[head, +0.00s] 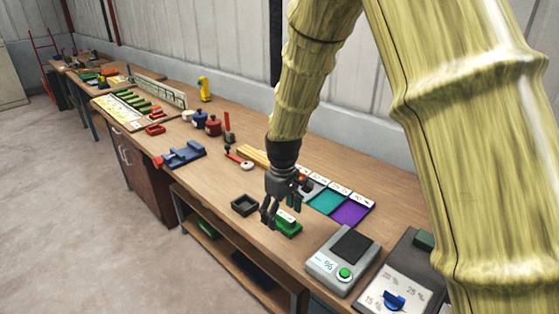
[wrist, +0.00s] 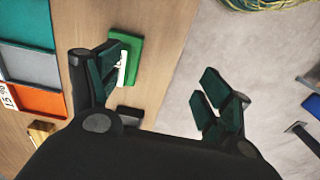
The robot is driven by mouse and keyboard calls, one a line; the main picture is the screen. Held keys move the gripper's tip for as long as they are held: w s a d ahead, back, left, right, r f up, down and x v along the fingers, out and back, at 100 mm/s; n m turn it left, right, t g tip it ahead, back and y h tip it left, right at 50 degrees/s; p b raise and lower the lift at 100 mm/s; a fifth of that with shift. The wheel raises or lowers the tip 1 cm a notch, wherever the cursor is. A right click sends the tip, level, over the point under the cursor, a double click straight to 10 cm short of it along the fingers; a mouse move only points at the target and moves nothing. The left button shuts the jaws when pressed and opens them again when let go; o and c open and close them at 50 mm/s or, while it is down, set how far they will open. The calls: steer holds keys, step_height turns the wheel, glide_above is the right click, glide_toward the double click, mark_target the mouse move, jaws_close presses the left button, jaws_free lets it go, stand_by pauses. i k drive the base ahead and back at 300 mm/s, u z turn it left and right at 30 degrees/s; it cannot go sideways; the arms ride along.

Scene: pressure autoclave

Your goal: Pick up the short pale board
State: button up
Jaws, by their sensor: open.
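A small bundle of pale yellow boards (head: 253,156) lies on the workbench behind and left of my gripper. Which of them is the short one I cannot tell. A light-brown wooden end (wrist: 40,131) shows at the left edge of the wrist view; I cannot tell whether it belongs to those boards. My gripper (head: 277,210) points down over the front part of the bench, close to a green block with a white label (head: 290,227). In the wrist view my gripper (wrist: 163,85) has its fingers wide apart with nothing between them.
A small black tray (head: 244,205) stands left of my gripper. A grey scale (head: 325,270) stands to the right. Teal (head: 327,201) and purple (head: 353,213) panels lie behind. A blue clamp (head: 182,155) and red and blue jars are further left. The bench's front edge is near.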

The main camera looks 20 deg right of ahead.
mark_target(259, 158)
steer(key=z, duration=0.1)
steer(key=i, duration=1.5)
